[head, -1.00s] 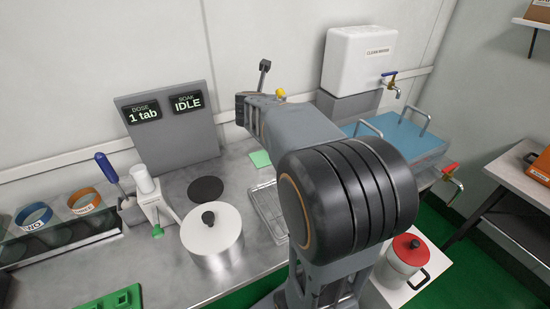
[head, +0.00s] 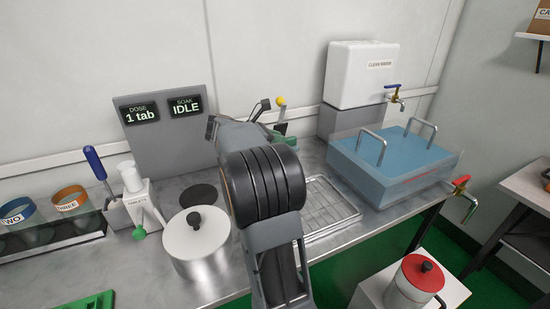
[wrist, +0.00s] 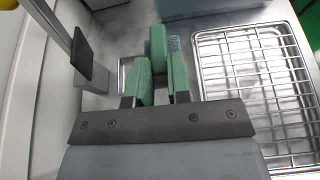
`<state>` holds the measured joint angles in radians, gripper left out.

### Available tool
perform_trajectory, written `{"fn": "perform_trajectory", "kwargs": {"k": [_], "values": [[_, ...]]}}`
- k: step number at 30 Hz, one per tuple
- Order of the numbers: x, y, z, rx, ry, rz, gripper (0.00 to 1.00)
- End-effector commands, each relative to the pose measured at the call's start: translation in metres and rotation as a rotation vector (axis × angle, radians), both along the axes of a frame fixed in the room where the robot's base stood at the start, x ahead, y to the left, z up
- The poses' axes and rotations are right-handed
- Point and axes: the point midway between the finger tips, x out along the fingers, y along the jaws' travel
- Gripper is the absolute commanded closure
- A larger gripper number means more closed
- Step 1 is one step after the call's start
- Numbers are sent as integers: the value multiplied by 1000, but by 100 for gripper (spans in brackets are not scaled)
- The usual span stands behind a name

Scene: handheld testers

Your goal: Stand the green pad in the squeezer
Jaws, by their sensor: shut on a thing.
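My gripper (wrist: 160,78) shows in the wrist view with two green-faced fingers on dark mounts. It is shut on the green pad (wrist: 157,45), which sticks out beyond the fingertips, edge-on and roughly upright. Green also shows in the head view (head: 285,138), beyond my arm, where I cannot separate pad from fingers. The squeezer seems to be the device with the yellow-knobbed lever (head: 281,101) near the wall. In the wrist view a grey bar with a black plate (wrist: 83,54) stands left of my fingers, apart from the pad. The squeezer's lower part is hidden.
A wire rack (head: 328,207) lies right of my arm, with a blue water tank (head: 390,160) beyond it. A lidded pot (head: 197,245) and a white dispenser (head: 140,203) stand to the left. The display panel (head: 165,135) reads IDLE.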

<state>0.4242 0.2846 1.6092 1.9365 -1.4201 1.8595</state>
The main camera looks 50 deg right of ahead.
Motion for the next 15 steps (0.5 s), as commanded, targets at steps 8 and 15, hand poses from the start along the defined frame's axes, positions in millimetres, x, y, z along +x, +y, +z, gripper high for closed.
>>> {"fn": "perform_trajectory", "kwargs": {"k": [8,15], "values": [[40,-39,-43,0,3,4,100],[52,-51,-62,-1,1,4,100]]}}
